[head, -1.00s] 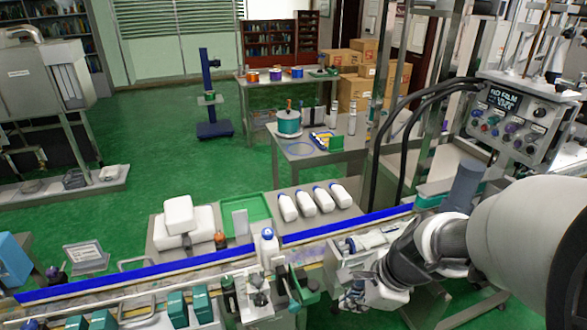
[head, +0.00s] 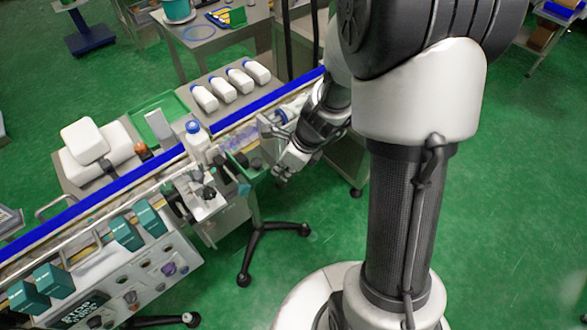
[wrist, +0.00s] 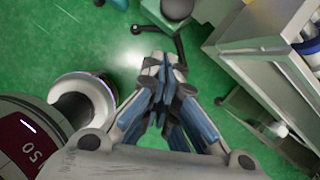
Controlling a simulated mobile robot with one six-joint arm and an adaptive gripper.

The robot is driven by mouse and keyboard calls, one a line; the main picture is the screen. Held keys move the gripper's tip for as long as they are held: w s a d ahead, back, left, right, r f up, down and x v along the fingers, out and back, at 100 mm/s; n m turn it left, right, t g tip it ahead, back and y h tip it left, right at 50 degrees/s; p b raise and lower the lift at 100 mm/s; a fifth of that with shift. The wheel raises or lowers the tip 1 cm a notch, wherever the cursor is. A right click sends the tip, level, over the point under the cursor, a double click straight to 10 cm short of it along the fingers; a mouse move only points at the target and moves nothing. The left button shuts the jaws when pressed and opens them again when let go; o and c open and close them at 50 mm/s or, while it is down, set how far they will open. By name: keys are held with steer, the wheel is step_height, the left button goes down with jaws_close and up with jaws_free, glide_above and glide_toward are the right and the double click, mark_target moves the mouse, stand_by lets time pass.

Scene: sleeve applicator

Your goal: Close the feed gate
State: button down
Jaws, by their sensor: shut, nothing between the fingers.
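A conveyor line (head: 100,208) with a blue guide rail (head: 85,207) runs diagonally across the left of the head view. A white bottle with a blue cap (head: 196,143) stands on it. A bracket mechanism with a black knob (head: 208,193) sits at its near side; I cannot tell which part is the feed gate. My gripper (head: 283,171) is right of this mechanism, past the conveyor's near side, beside a small metal box (head: 272,133). In the wrist view my gripper (wrist: 157,68) is shut and empty, over green floor.
Several white bottles (head: 231,87) lie on the table behind the rail, near a green tray (head: 162,112). Teal boxes (head: 126,233) and a control panel (head: 150,285) are at lower left. A wheeled stand leg (head: 258,240) is below. A metal cabinet (wrist: 270,45) is right in the wrist view.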

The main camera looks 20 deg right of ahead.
steer(key=shift+w+a+r, duration=0.2)
steer(key=shift+w+a, duration=0.7)
steer(key=shift+w, duration=0.05)
steer(key=shift+w, duration=0.1)
steer(key=w+a+p, duration=0.3)
steer(key=w+p, duration=0.4)
steer(key=w, duration=0.2)
steer(key=shift+w, duration=0.1)
